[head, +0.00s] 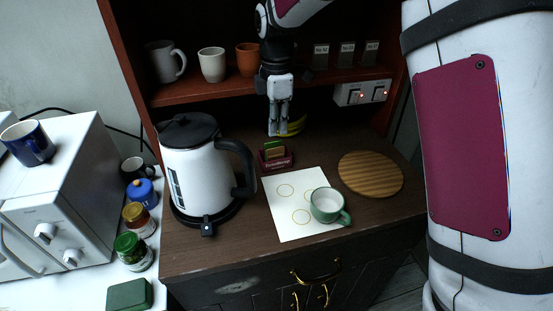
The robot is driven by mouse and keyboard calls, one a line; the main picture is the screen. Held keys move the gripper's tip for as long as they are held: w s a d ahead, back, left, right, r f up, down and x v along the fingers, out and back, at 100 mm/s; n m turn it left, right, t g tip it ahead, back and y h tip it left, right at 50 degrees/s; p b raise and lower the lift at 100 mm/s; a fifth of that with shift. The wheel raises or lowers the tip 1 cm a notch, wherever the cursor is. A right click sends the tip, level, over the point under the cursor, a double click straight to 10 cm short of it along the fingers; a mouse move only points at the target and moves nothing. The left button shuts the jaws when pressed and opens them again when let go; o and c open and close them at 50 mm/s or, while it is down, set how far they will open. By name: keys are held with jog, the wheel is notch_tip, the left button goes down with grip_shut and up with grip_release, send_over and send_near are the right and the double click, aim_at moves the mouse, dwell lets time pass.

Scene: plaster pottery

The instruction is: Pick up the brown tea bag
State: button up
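A small maroon tea holder (277,164) stands on the wooden counter, right of the kettle. Upright tea bags show in it: a brown or tan one (274,153) and a green one (273,144) behind it. Their lower parts are hidden by the holder. My gripper (278,132) points down above and slightly behind the holder, apart from the tea bags. Its two fingers look close together, with nothing visible between them. How far they are open cannot be made out.
A white kettle (197,172) stands close on the left. A yellow-green curved object (295,126) lies behind my gripper. In front are a white sheet (285,216) and a green mug (327,204); a round wooden board (370,174) lies right. A shelf (222,88) with cups runs behind.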

aim_at(276, 147)
jog(key=shift+a+f+p, duration=0.1)
jog(key=shift+f+p, duration=0.85)
jog(key=shift+f, duration=2.7)
grip_shut()
jog(key=shift+w+r, duration=0.1)
